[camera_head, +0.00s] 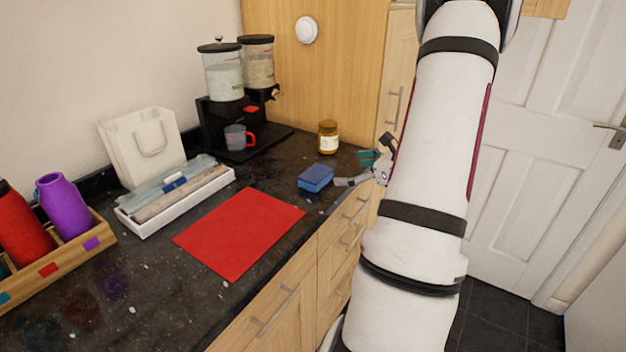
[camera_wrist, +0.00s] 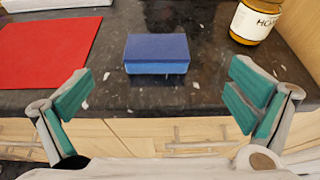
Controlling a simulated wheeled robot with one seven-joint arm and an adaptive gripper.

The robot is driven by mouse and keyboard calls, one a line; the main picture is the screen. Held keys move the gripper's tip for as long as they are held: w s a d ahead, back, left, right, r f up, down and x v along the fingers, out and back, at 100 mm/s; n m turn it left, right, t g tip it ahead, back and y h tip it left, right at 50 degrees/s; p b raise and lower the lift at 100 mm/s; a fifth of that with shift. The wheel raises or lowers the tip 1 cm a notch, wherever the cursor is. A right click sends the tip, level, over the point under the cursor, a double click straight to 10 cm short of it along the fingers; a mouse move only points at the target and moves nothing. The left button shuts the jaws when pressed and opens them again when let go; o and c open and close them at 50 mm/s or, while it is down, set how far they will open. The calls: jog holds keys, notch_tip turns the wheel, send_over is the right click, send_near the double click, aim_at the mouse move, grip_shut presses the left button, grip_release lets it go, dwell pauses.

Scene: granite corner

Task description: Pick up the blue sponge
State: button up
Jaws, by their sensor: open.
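The blue sponge (camera_head: 315,178) lies flat on the dark granite counter near its front edge, to the right of a red mat. It also shows in the wrist view (camera_wrist: 156,54), top centre, ahead of and between my fingers. My gripper (camera_wrist: 158,100) is open and empty, its green-padded fingers spread wide. In the head view my gripper (camera_head: 362,170) is just right of the sponge at the counter's front edge, partly hidden by my arm. The fingers do not touch the sponge.
A honey jar (camera_head: 328,137) stands behind the sponge, close to its right in the wrist view (camera_wrist: 256,20). The red mat (camera_head: 240,232) lies to the left. A dispenser stand (camera_head: 222,115) with a mug (camera_head: 236,137) is at the back. Cabinet drawers (camera_wrist: 170,135) are below the counter edge.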

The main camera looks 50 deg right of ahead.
aim_at(317, 173)
jog(key=x, duration=0.6)
jog(key=shift+f, duration=0.1)
jog(key=shift+a+x, duration=0.1)
jog(key=shift+x, duration=1.3)
jog(key=shift+a+x, duration=0.15)
jog(key=shift+x, duration=1.2)
jog(key=shift+s+f, duration=0.1)
jog(key=shift+s, duration=0.05)
jog(key=c, duration=1)
